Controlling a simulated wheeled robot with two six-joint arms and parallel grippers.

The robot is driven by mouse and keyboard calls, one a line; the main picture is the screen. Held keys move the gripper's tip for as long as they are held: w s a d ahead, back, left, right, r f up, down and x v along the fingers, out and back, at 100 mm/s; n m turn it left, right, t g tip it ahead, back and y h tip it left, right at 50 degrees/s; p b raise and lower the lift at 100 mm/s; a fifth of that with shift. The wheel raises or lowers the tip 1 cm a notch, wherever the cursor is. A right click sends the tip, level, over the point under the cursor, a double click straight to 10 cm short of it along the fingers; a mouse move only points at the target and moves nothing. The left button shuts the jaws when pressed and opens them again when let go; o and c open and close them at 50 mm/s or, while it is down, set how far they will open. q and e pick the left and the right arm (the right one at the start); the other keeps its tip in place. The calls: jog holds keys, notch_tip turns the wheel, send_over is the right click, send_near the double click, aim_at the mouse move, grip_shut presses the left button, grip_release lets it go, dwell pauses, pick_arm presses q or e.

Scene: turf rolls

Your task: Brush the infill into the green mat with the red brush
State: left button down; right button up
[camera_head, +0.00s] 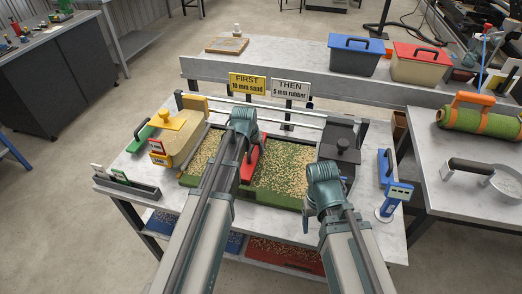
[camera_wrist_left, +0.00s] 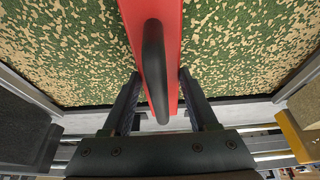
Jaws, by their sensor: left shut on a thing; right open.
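The green mat (camera_head: 293,157) lies in a frame on the table, with tan infill granules scattered over it on both sides of the brush. In the head view, more green shows near its upper right. The red brush (camera_head: 249,165) lies across the middle of the mat, running from back to front. My left gripper (camera_head: 246,140) is shut on the brush; its black handle (camera_wrist_left: 155,70) stands between the fingers in the left wrist view, which also shows the granule-speckled mat (camera_wrist_left: 70,50). The bristles are hidden. My right gripper (camera_head: 322,180) is open and empty over the mat's right edge.
Signs reading FIRST (camera_head: 247,84) and THEN (camera_head: 291,89) stand behind. A blue-topped device (camera_head: 394,200) is at the right table edge.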

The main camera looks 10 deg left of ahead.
pick_arm(q)
jog(key=shift+w+a, duration=0.15)
jog(key=shift+a, duration=3.85)
jog(key=shift+w+a, duration=0.1)
jog(key=shift+a, duration=3.9)
jog(key=shift+d, duration=0.1)
jog(key=shift+s+d, duration=0.1)
jog(key=shift+d, duration=3.05)
jog(key=shift+a, duration=3.2)
jog(key=shift+s+d, duration=0.15)
jog(key=shift+d, duration=5.15)
jog(key=shift+s+d, duration=0.15)
jog(key=shift+d, duration=5.2)
jog(key=shift+s+d, duration=0.15)
jog(key=shift+d, duration=5.15)
